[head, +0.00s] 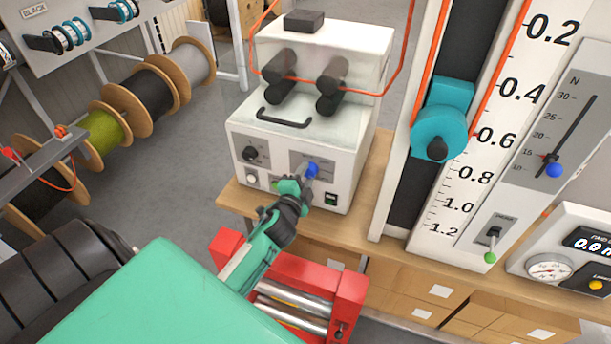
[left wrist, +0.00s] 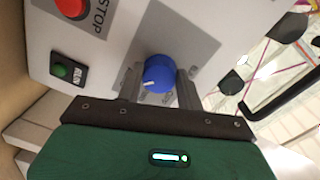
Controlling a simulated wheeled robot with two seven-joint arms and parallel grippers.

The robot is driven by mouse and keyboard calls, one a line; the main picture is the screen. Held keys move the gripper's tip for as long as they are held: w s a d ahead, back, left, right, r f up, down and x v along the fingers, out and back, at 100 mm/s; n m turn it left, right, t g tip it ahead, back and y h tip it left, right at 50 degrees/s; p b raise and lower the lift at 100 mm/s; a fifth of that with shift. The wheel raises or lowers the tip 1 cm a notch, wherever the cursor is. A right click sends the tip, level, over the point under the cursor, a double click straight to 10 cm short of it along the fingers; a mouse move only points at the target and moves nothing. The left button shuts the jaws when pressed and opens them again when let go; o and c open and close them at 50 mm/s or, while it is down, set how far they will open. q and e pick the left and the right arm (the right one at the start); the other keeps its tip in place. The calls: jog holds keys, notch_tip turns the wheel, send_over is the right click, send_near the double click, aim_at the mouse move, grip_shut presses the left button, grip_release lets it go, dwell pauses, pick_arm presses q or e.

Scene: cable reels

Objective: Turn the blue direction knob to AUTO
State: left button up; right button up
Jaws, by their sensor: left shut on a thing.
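The blue direction knob (head: 312,169) sits on the front panel of the white feeder machine (head: 345,140). In the left wrist view the blue knob (left wrist: 158,76) shows a white pointer line towards its lower left. My left gripper (head: 307,178) is at the panel, its grey fingers on either side of the knob, shut on it; the fingers also show in the left wrist view (left wrist: 160,90). Panel lettering beside the knob is partly hidden by the fingers and too small to read. My right gripper is not in view.
A red STOP button (left wrist: 72,8) and a green button (left wrist: 62,71) are near the knob. A black knob (head: 250,153) is to its left. A red roller frame (head: 350,300) stands below my left arm. A measuring column (head: 440,150) stands right.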

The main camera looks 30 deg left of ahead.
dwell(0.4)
pick_arm(q)
jog(key=o, duration=1)
jog(key=shift+b+v, duration=2.1)
jog(key=shift+v, duration=4.8)
jog(key=shift+f, duration=0.1)
